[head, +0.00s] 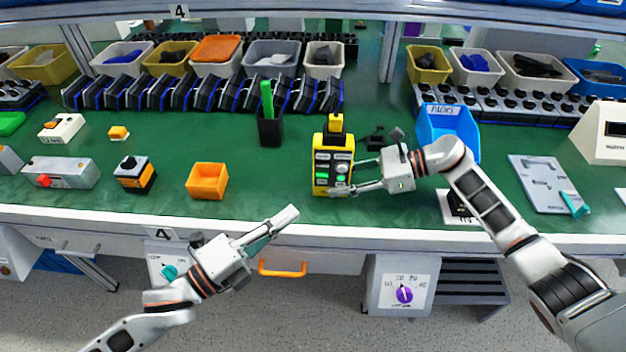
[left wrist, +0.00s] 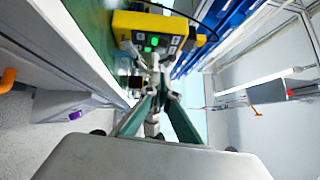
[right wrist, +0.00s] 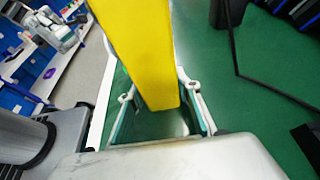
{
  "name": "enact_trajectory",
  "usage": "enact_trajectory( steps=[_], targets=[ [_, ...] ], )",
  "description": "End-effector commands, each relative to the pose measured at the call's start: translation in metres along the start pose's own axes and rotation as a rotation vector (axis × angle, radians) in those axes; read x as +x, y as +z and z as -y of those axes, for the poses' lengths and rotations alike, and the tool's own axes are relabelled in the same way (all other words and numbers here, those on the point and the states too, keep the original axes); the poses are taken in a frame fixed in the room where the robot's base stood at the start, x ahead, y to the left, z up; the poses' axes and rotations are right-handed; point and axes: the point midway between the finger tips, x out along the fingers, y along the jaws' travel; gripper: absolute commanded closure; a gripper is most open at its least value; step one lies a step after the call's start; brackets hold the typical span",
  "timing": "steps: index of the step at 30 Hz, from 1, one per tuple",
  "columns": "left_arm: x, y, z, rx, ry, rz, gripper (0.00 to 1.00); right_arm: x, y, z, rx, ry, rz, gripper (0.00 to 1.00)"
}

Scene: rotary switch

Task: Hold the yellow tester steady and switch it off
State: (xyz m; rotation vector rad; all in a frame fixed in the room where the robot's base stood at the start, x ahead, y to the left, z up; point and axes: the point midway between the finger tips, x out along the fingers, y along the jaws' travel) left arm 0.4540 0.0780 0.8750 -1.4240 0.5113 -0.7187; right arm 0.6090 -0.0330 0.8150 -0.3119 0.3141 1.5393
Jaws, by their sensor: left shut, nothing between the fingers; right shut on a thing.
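The yellow tester (head: 333,158) stands upright on the green bench, with a dark front face, white labels and a lit green button. My right gripper (head: 356,178) is shut on the lower part of the tester from its right side. In the right wrist view the yellow body (right wrist: 140,50) sits between the fingers. My left gripper (head: 291,212) is shut and empty, in front of the bench edge, left of and nearer than the tester. The left wrist view shows the tester (left wrist: 155,30) beyond the closed left fingers (left wrist: 155,85), with its green light visible.
An orange open box (head: 207,181) and a black-and-orange switch block (head: 135,174) stand left of the tester. A black cup with a green item (head: 269,120) is behind it. A blue bin (head: 449,126) stands to the right. The bench between box and tester is clear.

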Motion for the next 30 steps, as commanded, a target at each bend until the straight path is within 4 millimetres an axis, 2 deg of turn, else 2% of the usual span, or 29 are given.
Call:
enact_trajectory(
  steps=[1,11,18,30],
  targets=[
    [0.011,0.001,0.001,0.001,-0.004,0.001,1.00,0.001,-0.002,-0.001,0.002,0.001,-0.003,0.89],
    [0.073,0.000,0.001,0.001,-0.003,0.000,1.00,0.001,-0.002,-0.001,0.002,0.001,-0.003,0.89],
    [0.091,0.023,0.000,0.001,0.000,0.000,1.00,0.001,-0.002,-0.001,0.002,0.001,-0.003,0.89],
    [0.097,0.028,-0.001,-0.001,0.001,0.000,1.00,0.001,-0.003,-0.001,0.002,0.001,-0.003,0.89]
  ],
)
